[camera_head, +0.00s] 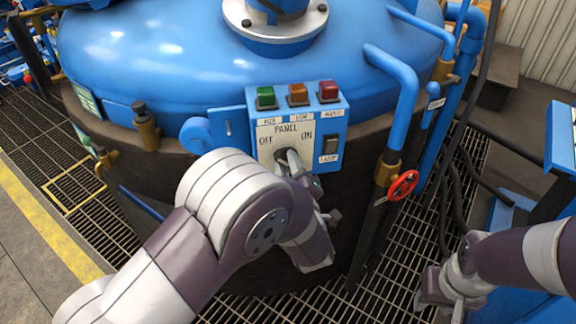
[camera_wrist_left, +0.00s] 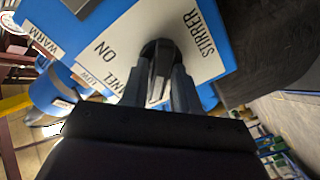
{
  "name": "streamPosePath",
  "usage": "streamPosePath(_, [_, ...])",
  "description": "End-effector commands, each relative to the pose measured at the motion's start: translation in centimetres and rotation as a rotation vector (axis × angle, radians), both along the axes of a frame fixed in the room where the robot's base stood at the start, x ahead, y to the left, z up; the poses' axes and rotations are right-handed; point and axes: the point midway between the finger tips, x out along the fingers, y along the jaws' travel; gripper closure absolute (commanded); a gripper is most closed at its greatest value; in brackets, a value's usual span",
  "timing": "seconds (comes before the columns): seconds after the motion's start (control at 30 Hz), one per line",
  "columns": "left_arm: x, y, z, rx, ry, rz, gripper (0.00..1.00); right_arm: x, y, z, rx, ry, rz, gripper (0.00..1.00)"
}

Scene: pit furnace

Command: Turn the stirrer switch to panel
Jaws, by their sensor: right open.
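The stirrer switch is a dark knob with a pale-striped handle (camera_wrist_left: 161,60) on a white label plate (camera_wrist_left: 125,55) in the left wrist view. In the head view the plate (camera_head: 266,140) shows PANEL above, OFF left and ON right. My left gripper (camera_head: 288,160) covers most of the knob there. In the left wrist view its two fingers (camera_wrist_left: 158,92) lie on either side of the handle and appear closed on it. I cannot tell which label the handle points at. My right gripper (camera_head: 440,288) is open and empty, away from the box.
The blue control box (camera_head: 338,112) carries green (camera_head: 266,97), orange (camera_head: 298,94) and red (camera_head: 328,91) buttons and a black lamp rocker (camera_head: 331,144). A red valve wheel (camera_head: 403,185) and blue pipes stand to the right. Metal grating (camera_head: 85,215) surrounds the furnace.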

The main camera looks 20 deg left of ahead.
Motion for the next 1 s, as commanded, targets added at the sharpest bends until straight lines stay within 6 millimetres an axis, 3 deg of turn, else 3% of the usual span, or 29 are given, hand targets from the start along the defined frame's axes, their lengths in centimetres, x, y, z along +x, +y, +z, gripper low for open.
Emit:
streamPosePath(0.03, [0.0, 0.0, 0.0, 0.000, 0.000, 0.000, 0.88, 0.0, 0.0, 0.0, 0.000, 0.000, 0.000, 0.57])
streamPosePath(0.07, [0.0, 0.0, 0.0, 0.000, 0.000, 0.000, 0.98, 0.0, 0.0, 0.0, 0.000, 0.000, 0.000, 0.57])
streamPosePath(0.1, [0.0, 0.0, 0.0, 0.000, 0.000, 0.000, 1.00, 0.0, 0.0, 0.0, 0.000, 0.000, 0.000, 0.57])
streamPosePath(0.53, [0.0, 0.0, 0.2, 0.072, 0.037, 0.000, 1.00, 0.0, 0.0, 0.9, 0.000, 0.000, 0.000, 0.57])
streamPosePath(1.0, [0.1, -0.2, 0.4, 0.408, 0.203, -0.001, 1.00, 0.0, 0.0, 4.2, 0.000, 0.000, 0.000, 0.57])
